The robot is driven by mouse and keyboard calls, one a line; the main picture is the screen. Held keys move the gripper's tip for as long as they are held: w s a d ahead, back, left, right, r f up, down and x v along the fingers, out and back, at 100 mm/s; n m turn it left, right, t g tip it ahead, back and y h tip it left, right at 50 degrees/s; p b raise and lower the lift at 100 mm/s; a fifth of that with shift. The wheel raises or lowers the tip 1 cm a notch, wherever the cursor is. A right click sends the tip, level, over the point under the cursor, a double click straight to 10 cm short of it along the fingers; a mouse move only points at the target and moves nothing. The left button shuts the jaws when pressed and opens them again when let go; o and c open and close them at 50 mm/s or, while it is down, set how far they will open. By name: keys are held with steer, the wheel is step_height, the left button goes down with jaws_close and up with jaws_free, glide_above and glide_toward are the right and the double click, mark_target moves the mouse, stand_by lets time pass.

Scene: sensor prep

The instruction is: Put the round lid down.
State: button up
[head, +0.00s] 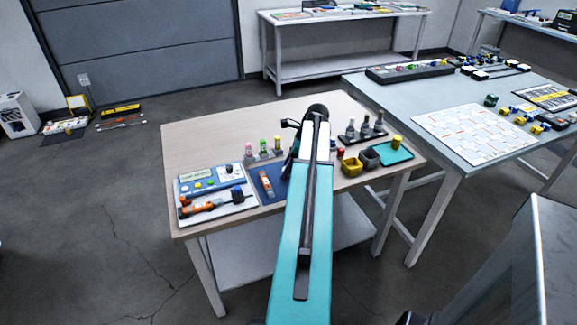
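My teal arm reaches over the wooden table (215,140) and covers its middle. My gripper (288,170) is a small dark shape low over the table, at the left edge of the arm and mostly hidden by it. I cannot see whether its fingers are open or shut, or whether they hold anything. I cannot make out the round lid; it may be hidden behind my arm. A yellow open container (351,167) and a dark grey one (369,159) stand right of the arm. A teal tray (396,156) with a yellow piece on it lies beside them.
A blue mat (267,190) with an orange-tipped tool lies left of my arm. A panel with a screwdriver (212,202) lies farther left. Several coloured vials (263,147) stand behind, and dark grey pieces in a rack (364,130) stand at back right. The table's back left is clear.

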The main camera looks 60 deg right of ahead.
steer(key=shift+r, duration=0.1)
steer(key=v, duration=1.2)
steer(key=shift+b, duration=0.3)
steer(key=shift+r, duration=0.15)
stand_by(0.6)
